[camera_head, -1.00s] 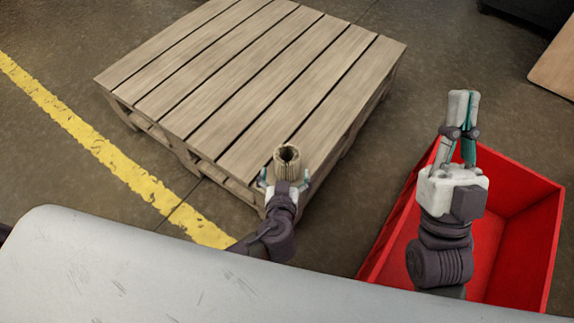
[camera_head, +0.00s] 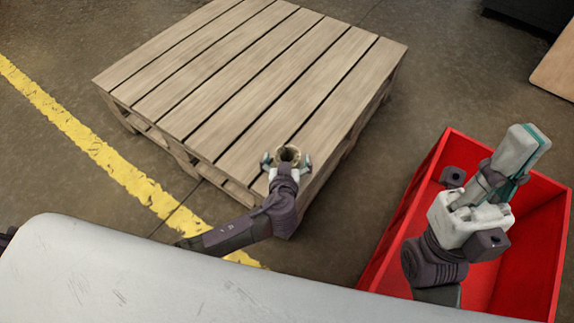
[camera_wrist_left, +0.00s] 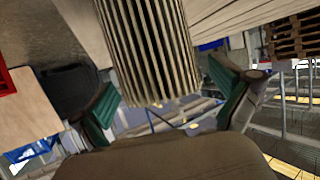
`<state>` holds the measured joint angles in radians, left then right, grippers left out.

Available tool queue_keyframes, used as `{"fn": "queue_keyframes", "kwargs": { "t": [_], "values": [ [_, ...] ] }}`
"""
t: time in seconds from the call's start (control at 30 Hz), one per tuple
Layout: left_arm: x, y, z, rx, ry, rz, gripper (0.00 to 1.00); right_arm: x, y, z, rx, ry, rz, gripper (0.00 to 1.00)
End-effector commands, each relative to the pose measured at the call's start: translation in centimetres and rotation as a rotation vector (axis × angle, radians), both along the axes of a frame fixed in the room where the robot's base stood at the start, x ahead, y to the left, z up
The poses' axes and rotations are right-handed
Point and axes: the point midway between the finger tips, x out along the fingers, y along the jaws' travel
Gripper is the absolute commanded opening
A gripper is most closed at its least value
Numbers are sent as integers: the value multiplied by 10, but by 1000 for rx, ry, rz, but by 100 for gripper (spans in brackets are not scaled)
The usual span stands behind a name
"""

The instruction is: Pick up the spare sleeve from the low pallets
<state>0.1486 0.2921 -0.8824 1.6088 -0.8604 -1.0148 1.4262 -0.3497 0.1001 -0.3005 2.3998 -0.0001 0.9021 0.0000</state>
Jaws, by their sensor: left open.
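The spare sleeve (camera_head: 288,153) is a beige ribbed hollow cylinder, upright at the near corner of the wooden pallet (camera_head: 235,80). It also shows large in the left wrist view (camera_wrist_left: 150,50), with vertical ribs. My left gripper (camera_head: 287,161) is open at the sleeve, one teal-padded finger on each side. In the left wrist view a gap shows between the sleeve and each finger. The gripper hides the sleeve's lower part in the head view. My right gripper (camera_head: 529,140) is above the red crate with its fingers together, nothing visible between them.
The red crate (camera_head: 409,205) stands on the floor right of the pallet. A small dark piece (camera_head: 453,177) shows inside it or in front of it; I cannot tell which. A grey surface (camera_head: 120,270) fills the near edge. A yellow line (camera_head: 90,140) runs left of the pallet.

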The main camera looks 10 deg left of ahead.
Motion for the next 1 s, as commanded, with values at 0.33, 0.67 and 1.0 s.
{"fn": "queue_keyframes", "kwargs": {
  "t": [0.33, 0.67, 1.0],
  "values": [
    [0, 0, 0, 0, 0, 0, 47, 0, 0, 0, -1, 2, 0, 0],
    [0, 0, 3, 0, -1, 0, 42, 1, 0, 1, -2, 6, 0, 0],
    [0, -1, 31, -3, -1, 0, 42, 40, 9, -1, -72, 223, -14, 0]
  ]
}}
